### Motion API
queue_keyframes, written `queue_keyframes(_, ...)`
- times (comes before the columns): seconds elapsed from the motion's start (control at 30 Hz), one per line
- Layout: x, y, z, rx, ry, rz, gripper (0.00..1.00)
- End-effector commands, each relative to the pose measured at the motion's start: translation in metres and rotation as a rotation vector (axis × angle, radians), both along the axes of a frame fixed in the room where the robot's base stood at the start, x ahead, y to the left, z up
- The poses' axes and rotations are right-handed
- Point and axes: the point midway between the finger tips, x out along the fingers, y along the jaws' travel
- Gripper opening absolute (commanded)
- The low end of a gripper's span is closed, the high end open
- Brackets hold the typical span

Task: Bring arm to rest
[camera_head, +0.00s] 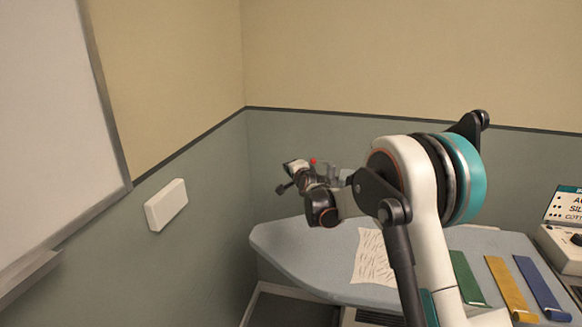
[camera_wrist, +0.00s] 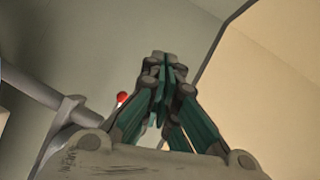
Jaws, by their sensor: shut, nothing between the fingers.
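My gripper (camera_head: 284,188) is at the end of my arm, raised above the left part of a grey-blue ironing board (camera_head: 290,247). It points toward the left wall in the head view. In the wrist view my gripper (camera_wrist: 162,62) has its fingers together with nothing between them. A small red knob (camera_wrist: 122,97) shows beside the fingers.
A creased pale cloth (camera_head: 372,257) lies on the board. Green (camera_head: 467,278), yellow (camera_head: 511,288) and blue (camera_head: 542,287) strips lie to its right. A white device with a sign (camera_head: 566,205) stands at the right edge. A white box (camera_head: 166,205) and a whiteboard (camera_head: 55,120) are on the left wall.

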Motion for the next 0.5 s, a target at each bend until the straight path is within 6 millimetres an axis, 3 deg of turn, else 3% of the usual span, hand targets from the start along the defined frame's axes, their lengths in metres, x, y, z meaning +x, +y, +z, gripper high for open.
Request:
queue_keyframes(0.27,-0.003,-0.002,0.004,-0.012,0.002,0.002,0.00)
queue_keyframes(0.37,-0.014,-0.008,0.017,-0.051,0.013,0.010,0.00)
queue_keyframes(0.5,-0.046,-0.024,0.043,-0.150,0.038,0.032,0.00)
